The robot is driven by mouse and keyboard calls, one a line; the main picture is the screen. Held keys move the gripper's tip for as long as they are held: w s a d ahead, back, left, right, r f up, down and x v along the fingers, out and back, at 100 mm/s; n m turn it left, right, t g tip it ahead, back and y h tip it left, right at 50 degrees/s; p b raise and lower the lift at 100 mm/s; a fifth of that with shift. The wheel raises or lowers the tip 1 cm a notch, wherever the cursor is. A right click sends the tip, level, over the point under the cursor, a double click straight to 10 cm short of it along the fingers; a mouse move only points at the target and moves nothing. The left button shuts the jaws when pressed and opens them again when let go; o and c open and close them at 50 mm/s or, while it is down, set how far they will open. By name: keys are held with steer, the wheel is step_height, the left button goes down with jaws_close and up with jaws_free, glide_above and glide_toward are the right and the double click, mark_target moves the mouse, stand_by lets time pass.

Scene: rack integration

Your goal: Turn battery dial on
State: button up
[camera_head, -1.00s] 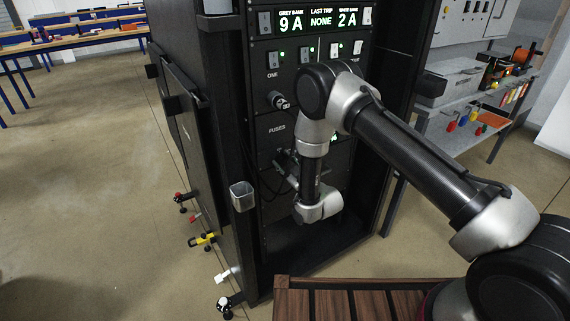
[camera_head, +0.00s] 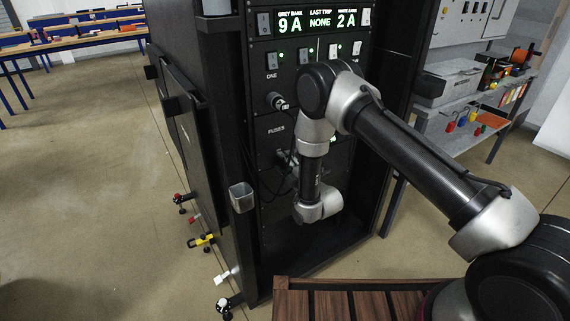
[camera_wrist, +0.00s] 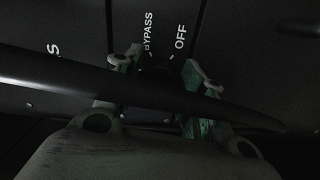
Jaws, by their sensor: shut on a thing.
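My gripper (camera_wrist: 160,72) is shut on the battery dial (camera_wrist: 158,64) on the dark rack panel in the wrist view. The dial is dark and mostly hidden between the fingers. The labels BYPASS and OFF are printed on the panel just beyond it. I cannot make out the dial's pointer or its setting. In the head view my gripper (camera_head: 286,158) is at the rack front, below the FUSES label, partly hidden by my arm.
A thick black cable (camera_wrist: 60,72) crosses in front of the gripper in the wrist view. The black rack (camera_head: 225,130) has lit readouts showing 9 A, NONE and 2 A. Its open door stands at left. A shelf (camera_head: 440,130) with padlocks is at right.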

steer(key=shift+n, duration=0.8)
steer(key=o, duration=1)
steer(key=v, duration=1.2)
